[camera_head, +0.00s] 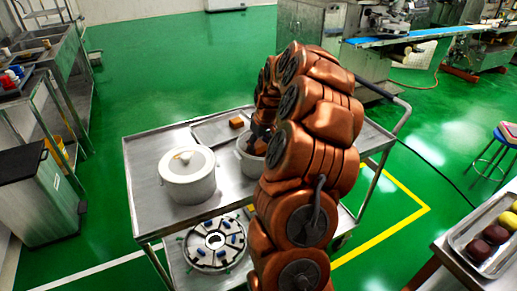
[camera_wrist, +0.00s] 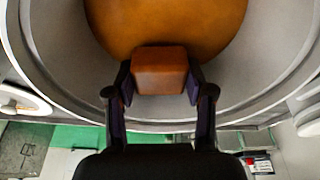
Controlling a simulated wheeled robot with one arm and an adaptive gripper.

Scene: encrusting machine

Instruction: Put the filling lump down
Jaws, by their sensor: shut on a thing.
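My gripper (camera_wrist: 159,82) is shut on the filling lump (camera_wrist: 160,70), a small reddish-brown block, in the wrist view. Its two dark fingers press the lump's left and right sides. Beyond the lump is the open steel pot (camera_wrist: 275,75), with a large smooth orange-brown mass (camera_wrist: 165,20) inside. The lump overlaps the mass's near edge in the picture; I cannot tell whether they touch. In the head view the pot (camera_head: 243,163) stands on the steel cart (camera_head: 142,188), partly hidden by my arm. The held lump cannot be made out there.
A lidded pot (camera_head: 187,182) stands left of the open pot. Behind them lies a shallow tray (camera_head: 208,132) with a small brown block (camera_head: 236,122). A round slotted part (camera_head: 215,245) is on the lower shelf. A tray of coloured balls (camera_head: 470,240) is at the right.

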